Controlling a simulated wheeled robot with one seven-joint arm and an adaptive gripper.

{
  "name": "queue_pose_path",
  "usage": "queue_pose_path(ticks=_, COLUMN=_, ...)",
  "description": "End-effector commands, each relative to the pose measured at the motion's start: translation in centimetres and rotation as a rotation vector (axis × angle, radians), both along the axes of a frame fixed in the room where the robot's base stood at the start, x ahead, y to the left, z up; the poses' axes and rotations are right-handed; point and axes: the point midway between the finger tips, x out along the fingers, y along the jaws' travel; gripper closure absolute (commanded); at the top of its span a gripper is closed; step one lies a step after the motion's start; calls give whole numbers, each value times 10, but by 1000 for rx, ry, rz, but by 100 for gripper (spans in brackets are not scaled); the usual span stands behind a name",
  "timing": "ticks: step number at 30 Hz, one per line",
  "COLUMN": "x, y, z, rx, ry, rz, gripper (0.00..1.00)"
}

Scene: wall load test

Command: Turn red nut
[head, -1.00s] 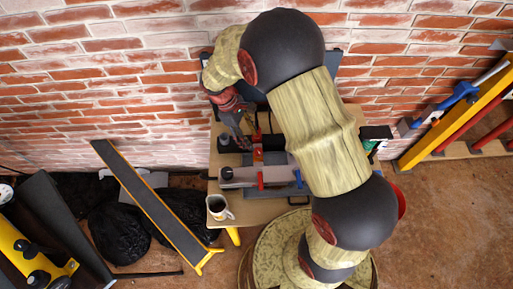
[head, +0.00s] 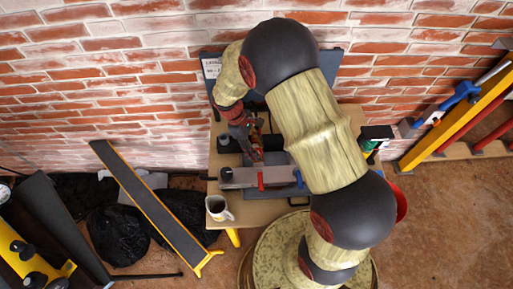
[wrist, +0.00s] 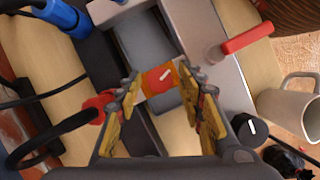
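The red nut (wrist: 160,77), orange-red with a white stroke on it, shows in the wrist view on the grey test fixture (wrist: 148,38). My gripper (wrist: 160,90) is open, with one fingertip left of the nut and the other right of it. A gap shows on each side, so the fingers do not appear to touch it. In the head view my gripper (head: 254,152) is over the fixture's bar (head: 240,178); the nut is hard to make out there behind the fingers.
A red handle (wrist: 248,40) sticks out beside the right finger, and a blue handle (wrist: 60,15) lies at upper left. A white mug (head: 219,208) stands at the table's front left corner. A red part with a black cable (wrist: 100,105) is close to the left finger.

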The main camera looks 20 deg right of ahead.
Motion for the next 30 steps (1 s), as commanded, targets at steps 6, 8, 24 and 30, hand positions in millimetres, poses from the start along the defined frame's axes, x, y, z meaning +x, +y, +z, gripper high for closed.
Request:
queue_pose_path(ticks=6, x=0, y=0, z=0, rx=0, ry=0, rz=0, gripper=76)
queue_pose_path(ticks=8, x=0, y=0, z=0, rx=0, ry=0, rz=0, gripper=79)
queue_pose_path(ticks=24, x=0, y=-1, z=2, rx=0, ry=2, rz=-106, gripper=98)
queue_pose_path(ticks=30, x=1, y=-3, z=2, rx=0, ry=2, rz=-344, gripper=98)
